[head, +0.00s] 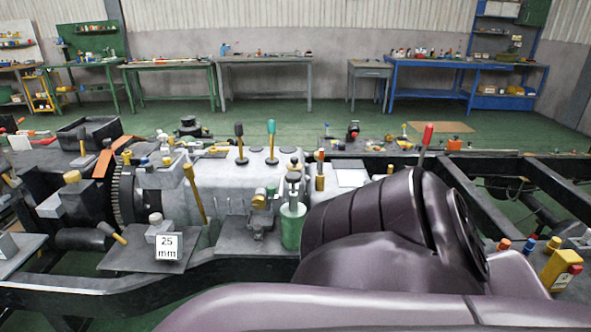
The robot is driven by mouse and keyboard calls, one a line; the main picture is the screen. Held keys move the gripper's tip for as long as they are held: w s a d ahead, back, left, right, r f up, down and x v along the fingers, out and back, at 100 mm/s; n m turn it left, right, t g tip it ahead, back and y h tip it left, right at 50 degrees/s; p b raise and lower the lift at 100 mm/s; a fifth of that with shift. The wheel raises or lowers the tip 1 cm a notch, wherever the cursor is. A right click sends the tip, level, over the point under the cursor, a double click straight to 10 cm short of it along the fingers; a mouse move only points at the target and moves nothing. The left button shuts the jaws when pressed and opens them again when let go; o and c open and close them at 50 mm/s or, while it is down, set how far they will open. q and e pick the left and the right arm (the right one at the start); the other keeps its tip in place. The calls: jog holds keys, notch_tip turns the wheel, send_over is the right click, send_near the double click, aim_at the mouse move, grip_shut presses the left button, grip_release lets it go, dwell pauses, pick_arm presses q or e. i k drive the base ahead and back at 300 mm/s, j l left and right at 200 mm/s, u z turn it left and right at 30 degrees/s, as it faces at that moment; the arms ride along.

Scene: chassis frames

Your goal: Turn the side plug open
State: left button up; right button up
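A pale grey gearbox housing (232,178) lies along the dark chassis frame in the middle. A small brass-yellow fitting (259,201) sits on its near side and may be the side plug; it is too small to tell whether it is open. A green canister (293,227) stands just right of it, close to my arm. Neither gripper's fingers show.
A plate (130,258) with a "25 mm" sign (168,247) is at the left front. A yellow lever (194,192) stands against the housing. Levers with black (239,130) and teal (271,127) knobs rise from its top. Workbenches line the back wall, beyond open green floor.

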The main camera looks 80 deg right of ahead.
aim_at(259, 202)
jog(key=z, duration=2.45)
